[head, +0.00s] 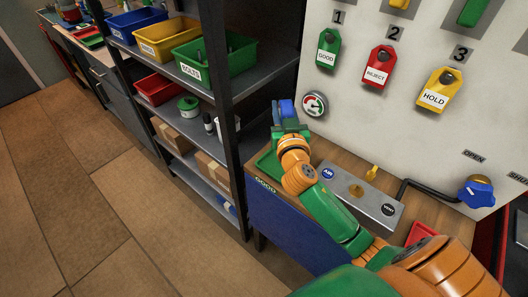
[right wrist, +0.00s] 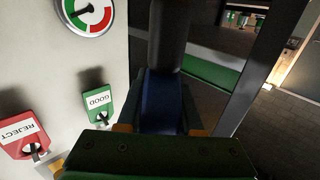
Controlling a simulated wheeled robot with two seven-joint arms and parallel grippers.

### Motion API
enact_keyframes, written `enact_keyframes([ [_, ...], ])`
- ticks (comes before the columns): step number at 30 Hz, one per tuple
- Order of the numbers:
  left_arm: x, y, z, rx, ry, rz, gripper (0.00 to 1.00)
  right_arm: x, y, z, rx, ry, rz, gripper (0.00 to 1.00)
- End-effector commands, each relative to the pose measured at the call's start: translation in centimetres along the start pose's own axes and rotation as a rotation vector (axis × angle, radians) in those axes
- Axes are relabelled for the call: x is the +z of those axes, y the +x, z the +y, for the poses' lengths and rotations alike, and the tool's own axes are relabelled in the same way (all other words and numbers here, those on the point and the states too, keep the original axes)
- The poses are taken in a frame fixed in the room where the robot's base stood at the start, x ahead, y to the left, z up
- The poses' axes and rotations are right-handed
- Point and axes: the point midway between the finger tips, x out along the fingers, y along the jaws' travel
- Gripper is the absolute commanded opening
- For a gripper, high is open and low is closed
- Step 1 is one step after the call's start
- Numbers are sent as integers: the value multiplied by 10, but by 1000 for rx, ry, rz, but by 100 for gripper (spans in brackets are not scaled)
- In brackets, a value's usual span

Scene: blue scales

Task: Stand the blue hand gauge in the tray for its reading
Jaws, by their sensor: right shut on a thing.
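My right gripper (head: 288,122) is shut on the blue hand gauge (head: 287,107), which stands up out of the jaws at the left end of the bench. In the right wrist view the blue body (right wrist: 160,105) sits between the fingers (right wrist: 160,120), with a dark round part beyond it. The gauge's face is not visible. A green tray (head: 264,161) with a GOOD label lies on the bench, partly hidden by my right arm. A red tray (head: 421,232) lies farther right. My left gripper is not in view.
A wall panel carries a round dial (head: 314,104) and GOOD, REJECT (head: 376,70) and HOLD tags. A grey AIR and VENT box (head: 358,196) and a blue-knobbed valve (head: 477,191) are to the right. A shelf rack with a green bin (head: 214,58) stands left.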

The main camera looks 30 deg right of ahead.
Motion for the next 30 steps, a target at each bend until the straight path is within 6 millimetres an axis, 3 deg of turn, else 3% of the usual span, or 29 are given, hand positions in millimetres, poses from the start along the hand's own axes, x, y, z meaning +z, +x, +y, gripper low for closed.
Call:
enact_keyframes([
  [1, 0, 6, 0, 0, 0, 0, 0, 15, 0, 0, 0, -2, -2, 0],
  [9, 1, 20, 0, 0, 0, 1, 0, 65, 0, -1, -3, -2, 0, 0],
  [23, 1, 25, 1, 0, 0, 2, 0, 74, 0, -2, -6, 2, 3, 0],
  [24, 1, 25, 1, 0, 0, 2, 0, 73, 0, -2, -6, 2, 2, 40],
  [27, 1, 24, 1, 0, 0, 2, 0, 73, 0, -1, -6, 1, 2, 65],
  [30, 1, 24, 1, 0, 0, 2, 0, 72, 0, -1, -6, 1, 2, 65],
])
